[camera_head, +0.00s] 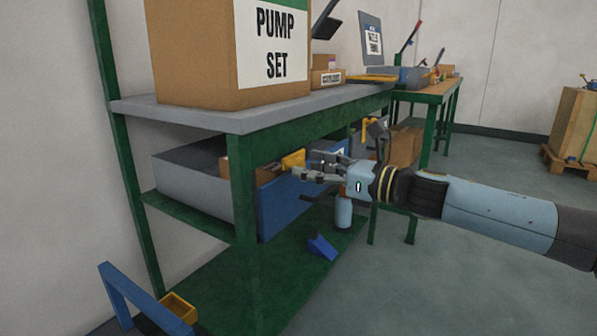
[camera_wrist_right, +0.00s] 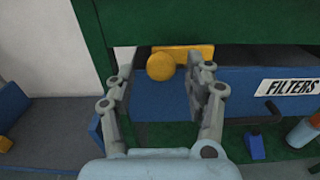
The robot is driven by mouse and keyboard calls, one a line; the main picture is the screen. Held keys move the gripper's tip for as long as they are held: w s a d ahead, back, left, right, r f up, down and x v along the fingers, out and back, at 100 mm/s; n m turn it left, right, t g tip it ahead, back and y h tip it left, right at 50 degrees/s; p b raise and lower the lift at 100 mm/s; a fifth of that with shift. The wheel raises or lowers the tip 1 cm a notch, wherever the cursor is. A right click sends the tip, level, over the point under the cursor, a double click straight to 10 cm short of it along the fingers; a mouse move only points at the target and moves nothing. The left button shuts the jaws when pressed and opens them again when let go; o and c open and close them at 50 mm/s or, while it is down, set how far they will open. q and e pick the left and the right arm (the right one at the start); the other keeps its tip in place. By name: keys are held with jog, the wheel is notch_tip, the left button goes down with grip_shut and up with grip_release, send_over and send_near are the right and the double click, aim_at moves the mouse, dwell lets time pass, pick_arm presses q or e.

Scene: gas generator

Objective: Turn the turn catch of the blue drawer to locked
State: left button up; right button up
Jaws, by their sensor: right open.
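The blue drawer (camera_head: 275,210) sits under the grey workbench top, and its blue front also shows in the right wrist view (camera_wrist_right: 160,103) with a white "FILTERS" label. Its yellow turn catch (camera_head: 293,159) is at the upper edge of the front. In the wrist view the catch (camera_wrist_right: 195,51) is a roughly level bar with a round knob at its left end. My right gripper (camera_head: 308,172) is open and empty, facing the drawer front. In the wrist view the knob appears between its fingers, nearer the left one; contact cannot be told. My left gripper is not in view.
A green bench post (camera_head: 243,190) stands left of the drawer front. A large "PUMP SET" carton (camera_head: 200,50) is on the bench. A blue wedge-shaped object (camera_head: 322,247) and a blue-grey cylinder (camera_head: 343,213) are below. Open floor lies to the right.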

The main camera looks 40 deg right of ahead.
aim_at(302, 165)
jog(key=shift+w+a, duration=0.15)
jog(key=shift+w, duration=0.3)
jog(key=shift+w+a+r, duration=0.1)
jog(key=shift+w, duration=0.3)
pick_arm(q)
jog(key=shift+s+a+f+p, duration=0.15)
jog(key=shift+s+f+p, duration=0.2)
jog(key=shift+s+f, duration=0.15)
pick_arm(e)
jog(key=shift+x, duration=0.8)
jog(key=shift+c, duration=0.2)
grip_shut()
